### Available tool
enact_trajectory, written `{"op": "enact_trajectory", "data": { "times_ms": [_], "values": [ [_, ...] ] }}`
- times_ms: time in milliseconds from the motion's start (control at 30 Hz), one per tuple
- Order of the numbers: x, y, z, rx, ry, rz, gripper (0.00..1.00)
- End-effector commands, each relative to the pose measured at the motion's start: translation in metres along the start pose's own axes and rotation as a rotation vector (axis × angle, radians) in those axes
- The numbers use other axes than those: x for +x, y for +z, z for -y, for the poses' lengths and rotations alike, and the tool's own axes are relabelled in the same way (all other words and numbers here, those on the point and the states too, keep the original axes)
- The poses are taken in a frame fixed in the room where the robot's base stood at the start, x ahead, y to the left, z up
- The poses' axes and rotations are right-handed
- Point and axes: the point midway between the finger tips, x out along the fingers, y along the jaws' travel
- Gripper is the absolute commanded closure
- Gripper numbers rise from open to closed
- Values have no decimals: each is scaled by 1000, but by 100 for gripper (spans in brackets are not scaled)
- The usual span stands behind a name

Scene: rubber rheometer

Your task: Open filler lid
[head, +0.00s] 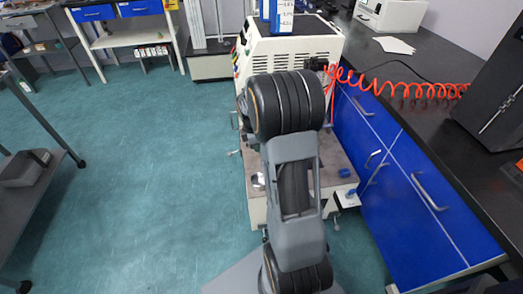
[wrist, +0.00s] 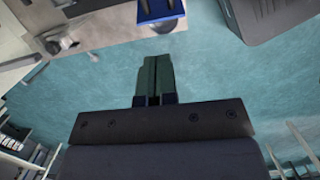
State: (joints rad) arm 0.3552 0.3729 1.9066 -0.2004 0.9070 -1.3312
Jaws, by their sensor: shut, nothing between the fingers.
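The cream machine (head: 318,46) stands against the bench, with a lower platform (head: 253,193); my arm covers much of both. Small blue parts (head: 345,173) show at the platform's right side. I cannot make out a filler lid for certain in either view. In the wrist view, my gripper (wrist: 154,62) is shut and empty, its green fingers together over the teal floor. A blue part with a pale rounded piece (wrist: 160,10) is at the top edge, beyond and apart from the fingertips. My gripper is hidden in the head view.
Blue cabinets (head: 372,160) under a black worktop (head: 420,75) line the right. A coiled orange hose (head: 400,90) runs along the worktop. A grey cart (head: 45,200) stands at the left. The teal floor (head: 140,150) between is clear.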

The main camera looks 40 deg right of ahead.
Motion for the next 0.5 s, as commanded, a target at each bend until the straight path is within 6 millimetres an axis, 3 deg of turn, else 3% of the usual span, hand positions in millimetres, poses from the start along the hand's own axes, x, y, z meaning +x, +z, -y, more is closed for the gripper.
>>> {"op": "enact_trajectory", "data": {
  "times_ms": [300,500],
  "values": [
    [65,0,1,2,-4,1,100],
    [92,8,0,6,0,-1,100]
  ]
}}
